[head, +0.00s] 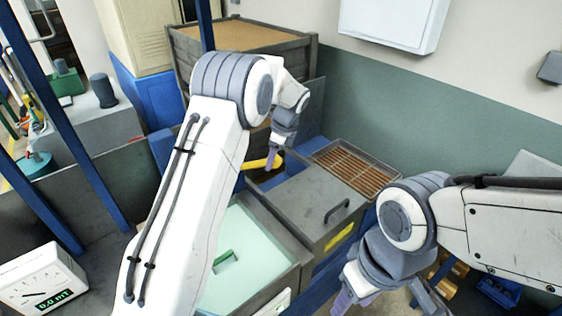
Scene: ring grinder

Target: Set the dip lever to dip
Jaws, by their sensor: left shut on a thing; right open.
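A yellow bar (259,164), which looks like the dip lever, lies nearly level over a dark opening in the blue-edged machine behind the grey lidded box. My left gripper (274,160) reaches down from above and is shut on the right end of this lever. Its fingers hide that end. My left arm covers the area just left of the lever. My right gripper (352,300) is at the bottom right, open and away from the lever. Its fingers are partly hidden and cut by the frame edge.
A grey lid (310,205) with a dark handle stands in front of the lever, and a brown grate (355,170) lies right of it. A pale green tank (250,255) is nearer. A meter (40,283) reading 0.0 is at lower left. Blue posts cross the left side.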

